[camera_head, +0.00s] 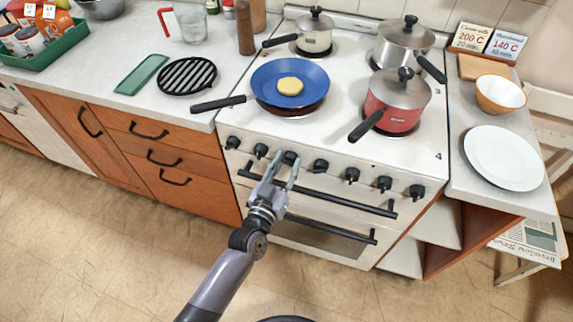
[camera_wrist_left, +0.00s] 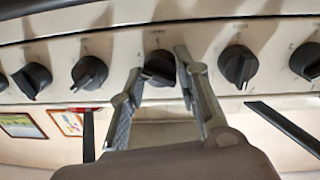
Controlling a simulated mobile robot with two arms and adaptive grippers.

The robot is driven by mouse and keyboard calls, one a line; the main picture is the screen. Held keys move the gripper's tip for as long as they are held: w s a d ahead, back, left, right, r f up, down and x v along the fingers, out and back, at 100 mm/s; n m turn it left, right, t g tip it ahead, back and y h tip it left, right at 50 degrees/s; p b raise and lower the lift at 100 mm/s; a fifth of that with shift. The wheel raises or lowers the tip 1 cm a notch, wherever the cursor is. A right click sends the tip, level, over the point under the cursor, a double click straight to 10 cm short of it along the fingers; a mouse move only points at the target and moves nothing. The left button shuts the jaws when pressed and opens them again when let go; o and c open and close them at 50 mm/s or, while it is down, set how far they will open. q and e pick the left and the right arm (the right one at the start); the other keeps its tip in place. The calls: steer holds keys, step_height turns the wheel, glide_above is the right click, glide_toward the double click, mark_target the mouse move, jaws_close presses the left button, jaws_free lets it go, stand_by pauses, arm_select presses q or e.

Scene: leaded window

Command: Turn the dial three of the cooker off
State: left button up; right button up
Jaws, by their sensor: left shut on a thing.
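The white cooker (camera_head: 340,150) has a row of several black dials along its front edge. Dial three (camera_head: 290,158), third from the left, is between the fingers of my left gripper (camera_head: 279,172), which comes up from below and in front. In the left wrist view, dial three (camera_wrist_left: 158,66) sits between the two fingertips (camera_wrist_left: 160,75), and the gripper is shut on it. The fingers hide its sides, and I cannot read its pointer setting. Other dials stand apart on both sides, such as one left (camera_wrist_left: 88,72) and one right (camera_wrist_left: 238,65). My right gripper is not in view.
A blue frying pan (camera_head: 270,78) with a yellow round food (camera_head: 290,86) sits on the front left burner, reddish beneath. An oven handle bar (camera_head: 330,194) runs below the dials. The floor in front is clear.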

arm_select(q)
steer(key=n+b, duration=0.1)
steer(key=n, duration=0.4)
steer(key=shift+f+n+t, duration=0.15)
steer(key=shift+n+t, duration=0.15)
steer(key=shift+n, duration=0.1)
steer(key=n+b, duration=0.2)
steer(key=n, duration=0.4)
steer(key=shift+n, duration=0.3)
steer(key=n, duration=0.3)
steer(key=n+y+b, duration=0.1)
steer(key=n, duration=0.1)
steer(key=shift+f+n+t+b, duration=0.1)
steer(key=shift+n+t+b, duration=0.2)
steer(key=shift+n, duration=0.1)
steer(key=n+b, duration=0.1)
steer(key=n, duration=0.5)
steer(key=shift+y, duration=0.3)
steer(key=o, duration=1.2)
steer(key=shift+c, duration=0.2)
